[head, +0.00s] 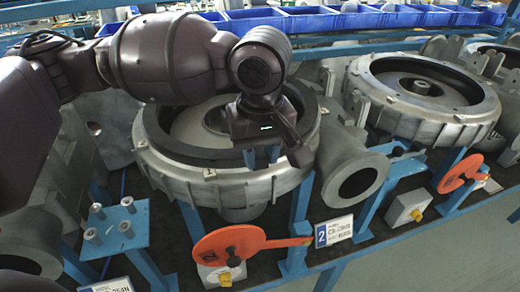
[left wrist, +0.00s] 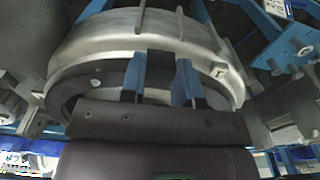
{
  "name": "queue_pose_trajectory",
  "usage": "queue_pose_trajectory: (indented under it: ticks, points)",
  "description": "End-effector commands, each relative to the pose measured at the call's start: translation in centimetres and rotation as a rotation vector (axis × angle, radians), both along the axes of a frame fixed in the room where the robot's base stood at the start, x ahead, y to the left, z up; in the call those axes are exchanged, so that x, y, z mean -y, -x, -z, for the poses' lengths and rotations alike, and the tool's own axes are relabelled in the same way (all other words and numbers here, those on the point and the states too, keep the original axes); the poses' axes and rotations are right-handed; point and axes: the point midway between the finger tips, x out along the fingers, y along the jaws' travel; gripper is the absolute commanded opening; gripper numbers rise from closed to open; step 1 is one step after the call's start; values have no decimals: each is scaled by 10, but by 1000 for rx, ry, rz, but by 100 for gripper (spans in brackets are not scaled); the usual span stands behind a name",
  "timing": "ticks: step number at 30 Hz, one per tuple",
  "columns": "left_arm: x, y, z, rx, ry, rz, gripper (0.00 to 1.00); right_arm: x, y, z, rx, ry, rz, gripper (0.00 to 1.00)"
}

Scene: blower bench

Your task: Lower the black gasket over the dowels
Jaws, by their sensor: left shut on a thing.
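The black gasket (head: 185,150) is a wide dark ring at the top of the near round grey housing (head: 225,185) in the head view. My left gripper (head: 262,157) is at its front edge, pointing down, with its jaws shut on the ring. The left wrist view shows the gripper's two fingers (left wrist: 158,85) at the housing's rim, with part of the gasket (left wrist: 68,88) beside them. I cannot tell whether the gasket touches the rim or hovers just above it. I cannot make out the dowels. My arm hides the ring's far side. My right gripper is not in view.
A second round housing (head: 425,100) stands at the right. A grey pipe flange (head: 357,182) juts out at the near housing's right. Orange handles (head: 228,245) and a blue bracket with pegs (head: 115,228) stand in front. Blue bins (head: 290,20) line the back.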

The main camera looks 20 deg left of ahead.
Motion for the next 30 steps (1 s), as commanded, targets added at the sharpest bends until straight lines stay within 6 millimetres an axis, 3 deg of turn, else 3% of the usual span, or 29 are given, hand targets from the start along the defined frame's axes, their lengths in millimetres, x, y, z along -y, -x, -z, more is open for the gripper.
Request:
queue_pose_trajectory:
  ticks: [29, 30]
  points:
    - [0, 0, 7, -1, 0, 0, 1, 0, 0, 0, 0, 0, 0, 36]
    - [0, 0, 7, -1, 1, 0, 31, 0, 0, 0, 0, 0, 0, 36]
